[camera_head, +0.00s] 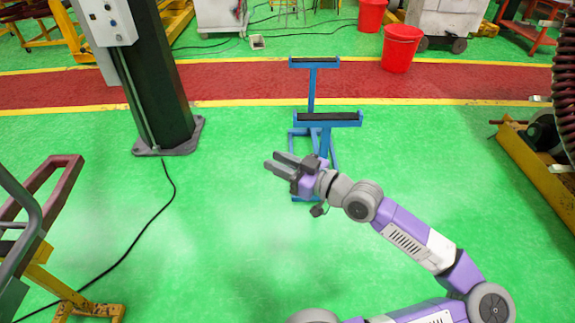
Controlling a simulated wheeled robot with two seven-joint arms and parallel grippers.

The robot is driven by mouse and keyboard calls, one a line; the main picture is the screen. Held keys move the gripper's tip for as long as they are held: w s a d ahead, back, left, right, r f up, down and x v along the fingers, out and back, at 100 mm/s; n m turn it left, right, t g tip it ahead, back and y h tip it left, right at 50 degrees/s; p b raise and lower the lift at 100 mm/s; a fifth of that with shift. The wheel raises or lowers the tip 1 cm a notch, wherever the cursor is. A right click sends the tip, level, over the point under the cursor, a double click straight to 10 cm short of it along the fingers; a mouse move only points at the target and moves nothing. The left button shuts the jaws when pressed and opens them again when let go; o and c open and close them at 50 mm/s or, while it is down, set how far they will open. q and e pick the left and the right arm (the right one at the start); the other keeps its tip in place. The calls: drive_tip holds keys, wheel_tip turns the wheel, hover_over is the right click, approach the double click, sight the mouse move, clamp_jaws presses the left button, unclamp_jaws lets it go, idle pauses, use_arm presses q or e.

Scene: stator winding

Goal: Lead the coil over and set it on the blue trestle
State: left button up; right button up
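The blue trestle (326,121) stands ahead on the green floor. It has two T-shaped posts with black pads on their crossbars, one behind the other, and both pads are bare. My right gripper (272,160) is in front of the trestle's near post, its fingers pointing left. The fingers are apart with nothing between them. My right wrist and gripper hide part of the trestle's lower frame. I see no coil that I can identify. My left gripper is not in view.
A dark column (155,85) stands on a base plate at left, with a black cable (172,190) on the floor. A maroon and yellow frame (62,170) is at the left edge. Yellow-based machinery (540,170) is at right. Red buckets (401,48) stand behind. Floor around the trestle is clear.

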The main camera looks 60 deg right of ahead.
drive_tip(key=s+b, duration=0.2)
drive_tip(key=s, duration=0.5)
drive_tip(key=shift+s+d+b, duration=0.15)
drive_tip(key=shift+b, duration=0.15)
drive_tip(key=w+a+p, duration=0.1)
drive_tip(key=w+a, duration=0.1)
drive_tip(key=w, duration=0.8)
drive_tip(key=shift+a+p, duration=0.35)
drive_tip(key=shift+a, duration=0.05)
idle(0.4)
